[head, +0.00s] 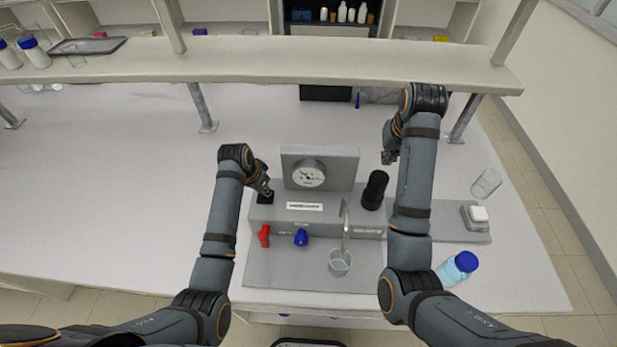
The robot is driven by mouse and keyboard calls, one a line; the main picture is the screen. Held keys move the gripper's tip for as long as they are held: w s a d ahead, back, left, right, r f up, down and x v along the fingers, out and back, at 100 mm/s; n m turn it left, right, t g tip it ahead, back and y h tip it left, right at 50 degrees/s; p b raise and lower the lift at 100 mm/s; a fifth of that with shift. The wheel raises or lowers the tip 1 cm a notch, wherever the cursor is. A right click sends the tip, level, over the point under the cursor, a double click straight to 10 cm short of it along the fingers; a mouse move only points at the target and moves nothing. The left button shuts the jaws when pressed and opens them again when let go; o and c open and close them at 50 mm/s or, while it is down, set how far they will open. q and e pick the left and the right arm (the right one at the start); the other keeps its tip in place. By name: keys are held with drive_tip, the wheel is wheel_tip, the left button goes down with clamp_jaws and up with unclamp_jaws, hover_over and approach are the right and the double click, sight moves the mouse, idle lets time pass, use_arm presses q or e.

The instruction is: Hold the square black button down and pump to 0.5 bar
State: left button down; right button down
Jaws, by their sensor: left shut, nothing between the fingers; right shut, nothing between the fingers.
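The grey rig (330,217) stands on the bench with a round dial gauge (308,174) on its upright back panel. The gauge reading is too small to tell. The square black button (265,199) is at the rig's left end. My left gripper (265,189) is shut and empty, its tips right over the button; I cannot tell whether they press it. A black cylinder (375,190), seemingly the pump handle, stands upright on the rig's right part. My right gripper (389,157) is shut and empty, behind and above the cylinder, apart from it.
A red tap (264,235) and a blue tap (301,237) sit on the rig's front. A glass beaker (340,263) stands under a thin spout. A blue-capped bottle (457,268) and a tipped glass (487,183) are at right. A shelf (300,68) spans the back.

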use_arm(q)
drive_tip(key=shift+s+f, duration=0.2)
drive_tip(key=shift+f, duration=0.05)
use_arm(e)
drive_tip(key=shift+r, duration=0.15)
use_arm(q)
drive_tip(key=shift+w+r, duration=0.15)
drive_tip(key=shift+r, duration=0.8)
drive_tip(key=shift+w+r, duration=0.1)
drive_tip(key=shift+r, duration=0.8)
use_arm(e)
drive_tip(key=shift+w, duration=0.15)
use_arm(q)
drive_tip(key=shift+r, duration=1.85)
